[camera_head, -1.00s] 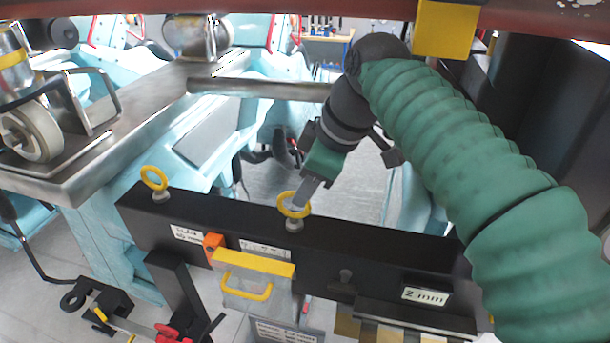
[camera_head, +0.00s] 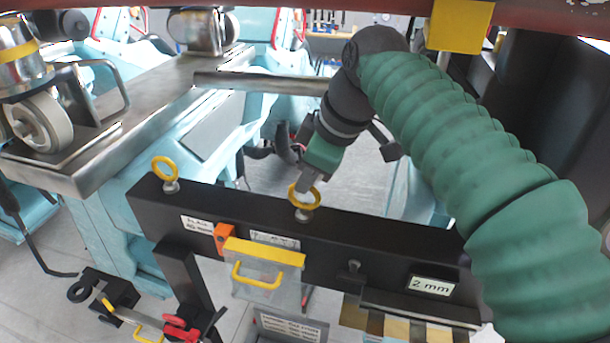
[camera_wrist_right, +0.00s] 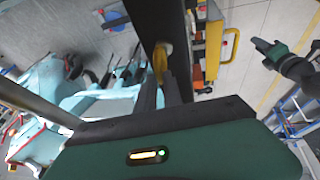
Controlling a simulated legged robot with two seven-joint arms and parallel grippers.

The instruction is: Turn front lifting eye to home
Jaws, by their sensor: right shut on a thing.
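Two yellow ring-shaped lifting eyes stand on a black beam (camera_head: 360,243). One lifting eye (camera_head: 165,168) is at the beam's left end, free of any gripper. The other lifting eye (camera_head: 312,206) is near the middle, and my right gripper (camera_head: 304,188) reaches down onto it from behind, shut on its ring. In the right wrist view the yellow ring (camera_wrist_right: 160,62) shows at the fingertips, partly covered by them. A black-and-green part that looks like my left gripper (camera_wrist_right: 259,44) shows at the right of that view; its fingers are too small to judge.
A yellow-topped box with a yellow handle (camera_head: 262,257) and an orange block (camera_head: 223,238) are at the beam's front. A steel frame with a roller (camera_head: 40,122) is at the left. A dark red bar (camera_head: 340,13) crosses above. Grey floor (camera_head: 325,175) lies behind the beam.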

